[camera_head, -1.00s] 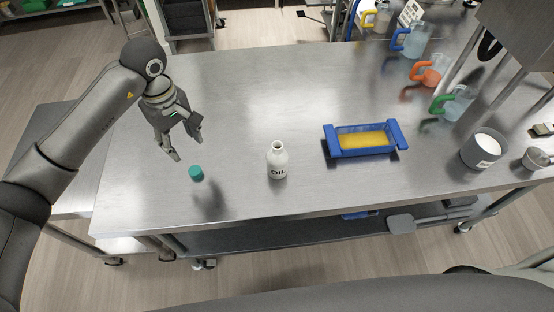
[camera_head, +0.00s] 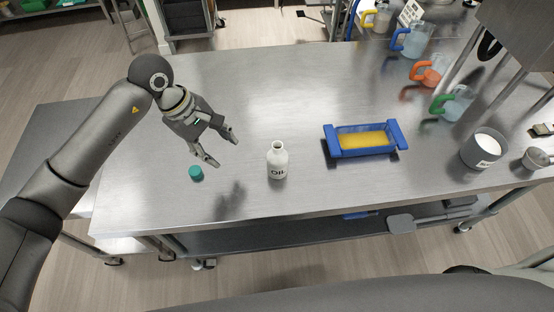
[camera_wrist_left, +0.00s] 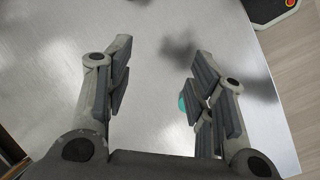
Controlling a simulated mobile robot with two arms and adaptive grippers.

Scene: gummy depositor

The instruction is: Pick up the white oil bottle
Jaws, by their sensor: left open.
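The white oil bottle (camera_head: 278,163) stands upright and uncapped on the steel table in the head view, with "OIL" on its front. My left gripper (camera_head: 228,151) is open and empty, to the left of the bottle and apart from it, above the table. In the left wrist view its two fingers (camera_wrist_left: 160,85) are spread with bare table between them, and the bottle is not visible there. A teal cap (camera_head: 196,173) lies on the table below and left of the gripper; part of it shows behind the right finger in the wrist view (camera_wrist_left: 182,103). My right gripper is not in view.
A blue tray with yellow content (camera_head: 331,145) sits right of the bottle. A white-filled cup (camera_head: 478,155) and jugs with green (camera_head: 459,108), orange (camera_head: 432,78) and blue handles stand farther right. The table (camera_head: 240,90) is clear behind the bottle.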

